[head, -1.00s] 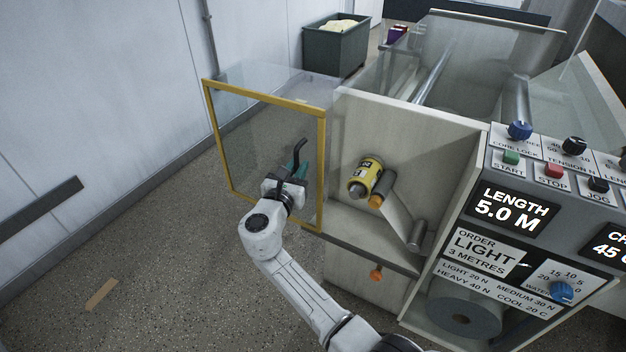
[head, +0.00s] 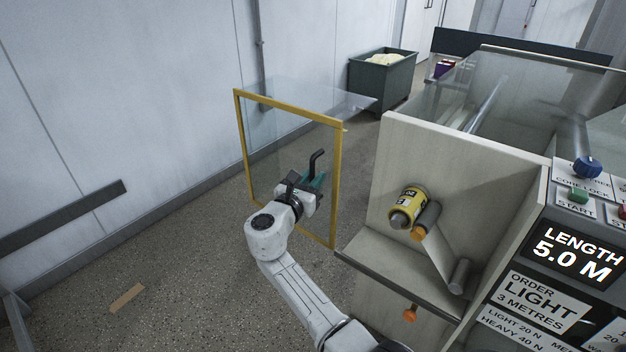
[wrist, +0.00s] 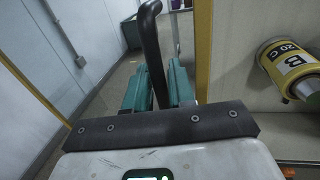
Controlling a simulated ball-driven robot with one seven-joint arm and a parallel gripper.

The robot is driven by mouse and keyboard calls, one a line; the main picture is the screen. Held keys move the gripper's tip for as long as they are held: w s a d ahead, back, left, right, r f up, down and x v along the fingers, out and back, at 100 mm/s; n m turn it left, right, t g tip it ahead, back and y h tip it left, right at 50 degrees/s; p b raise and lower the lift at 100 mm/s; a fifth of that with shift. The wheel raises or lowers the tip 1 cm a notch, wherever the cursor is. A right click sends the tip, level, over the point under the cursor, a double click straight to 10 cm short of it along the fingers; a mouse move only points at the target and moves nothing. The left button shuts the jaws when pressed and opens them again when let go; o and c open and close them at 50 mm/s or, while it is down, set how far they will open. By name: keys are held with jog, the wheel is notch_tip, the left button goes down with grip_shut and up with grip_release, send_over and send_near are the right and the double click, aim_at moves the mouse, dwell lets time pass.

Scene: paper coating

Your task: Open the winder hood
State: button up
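The winder hood is a clear panel in a yellow frame (head: 294,103), with a clear top sheet (head: 330,94). In the head view it stands upright to the left of the winder housing (head: 400,150), with a gap between them, and the winder's front is uncovered. A black bent handle (head: 316,160) stands at the hood; it also shows in the wrist view (wrist: 150,40). My gripper (head: 314,186) has teal fingers, seen in the wrist view (wrist: 160,88) close on both sides of the handle. The fingers' contact with it is partly hidden.
A yellow-labelled roll (head: 409,204) sits in the open winder, with a grey roller (head: 460,276) below right. The control panel (head: 572,252) is at the right. A dark green bin (head: 383,82) stands behind. The floor left of my arm is mostly clear up to the wall.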

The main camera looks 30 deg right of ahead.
jog(key=shift+o, duration=0.9)
jog(key=p+v, duration=0.1)
jog(key=v, duration=0.9)
jog(key=shift+s+a, duration=0.25)
jog(key=shift+a, duration=0.05)
jog(key=s+d+f+m+g+y+p, duration=0.1)
jog(key=s+d+f+m+g+y, duration=0.15)
jog(key=s+f+m, duration=0.4)
jog(key=s+d+f+m+g+y+p, duration=0.2)
jog(key=s+d+f+m+y, duration=0.15)
jog(key=s, duration=0.65)
jog(key=s+d+f+m+g+y+p, duration=0.1)
jog(key=s+d+f+m+g+y, duration=0.1)
jog(key=s+f+m, duration=0.45)
jog(key=s+a+r+m+g+y+p, duration=0.1)
jog(key=s+a+r+m+y, duration=0.1)
jog(key=s, duration=0.7)
jog(key=s+a+r+m+y+p, duration=0.1)
jog(key=s+a+m+y, duration=0.3)
jog(key=s, duration=0.5)
jog(key=shift+s+a+r+m+g+y, duration=0.2)
jog(key=shift+r+m+g+y, duration=0.3)
jog(key=shift+m, duration=0.55)
